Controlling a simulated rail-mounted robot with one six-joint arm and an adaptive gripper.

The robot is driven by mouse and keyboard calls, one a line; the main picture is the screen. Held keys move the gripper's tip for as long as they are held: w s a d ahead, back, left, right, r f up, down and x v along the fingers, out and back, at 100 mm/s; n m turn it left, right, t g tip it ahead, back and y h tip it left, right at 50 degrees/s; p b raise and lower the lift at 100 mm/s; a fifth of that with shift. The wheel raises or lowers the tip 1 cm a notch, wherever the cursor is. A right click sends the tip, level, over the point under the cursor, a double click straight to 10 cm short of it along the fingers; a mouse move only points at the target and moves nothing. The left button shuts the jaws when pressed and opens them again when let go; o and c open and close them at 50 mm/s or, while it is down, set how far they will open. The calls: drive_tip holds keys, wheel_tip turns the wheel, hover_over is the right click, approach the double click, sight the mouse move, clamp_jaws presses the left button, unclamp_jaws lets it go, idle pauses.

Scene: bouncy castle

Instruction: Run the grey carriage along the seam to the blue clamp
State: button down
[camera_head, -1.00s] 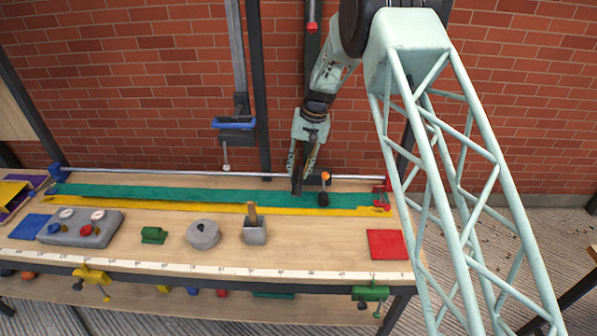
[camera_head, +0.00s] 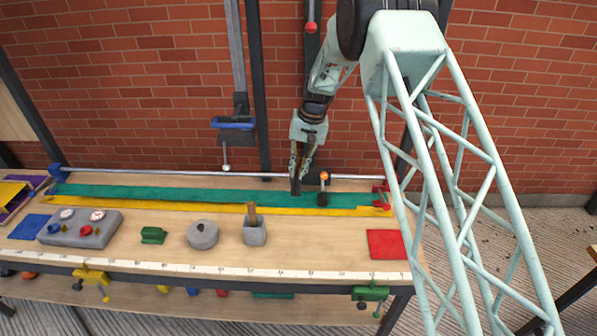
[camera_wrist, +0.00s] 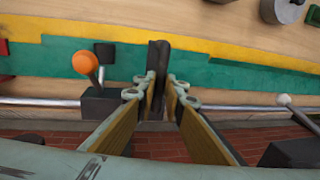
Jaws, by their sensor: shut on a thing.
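My gripper (camera_head: 297,180) is at the back of the bench, near the right end of the seam. In the wrist view its fingers (camera_wrist: 160,88) are shut on a dark grey upright piece, taken as the grey carriage (camera_wrist: 158,65). A dark block with an orange-balled lever (camera_head: 323,190) is just right of it in the head view; whether the two are joined is hidden. The seam runs between a green strip (camera_head: 170,194) and a yellow strip (camera_head: 150,204). The blue clamp (camera_head: 57,171) is at the far left end of the thin metal rail (camera_head: 180,174).
A red clamp (camera_head: 381,196) is at the rail's right end. In front of the strips lie a gauge box (camera_head: 80,235), green block (camera_head: 153,235), grey disc (camera_head: 202,235), grey cup (camera_head: 255,236) and red mat (camera_head: 386,244). Another blue-jawed clamp (camera_head: 234,124) hangs on the wall post.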

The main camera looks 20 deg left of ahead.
drive_tip(key=s+a, duration=0.2)
drive_tip(key=a, duration=0.6)
drive_tip(key=shift+s+a, duration=0.3)
drive_tip(key=shift+a, duration=0.1)
drive_tip(key=c, duration=2.7)
unclamp_jaws()
drive_tip(key=shift+d, duration=0.1)
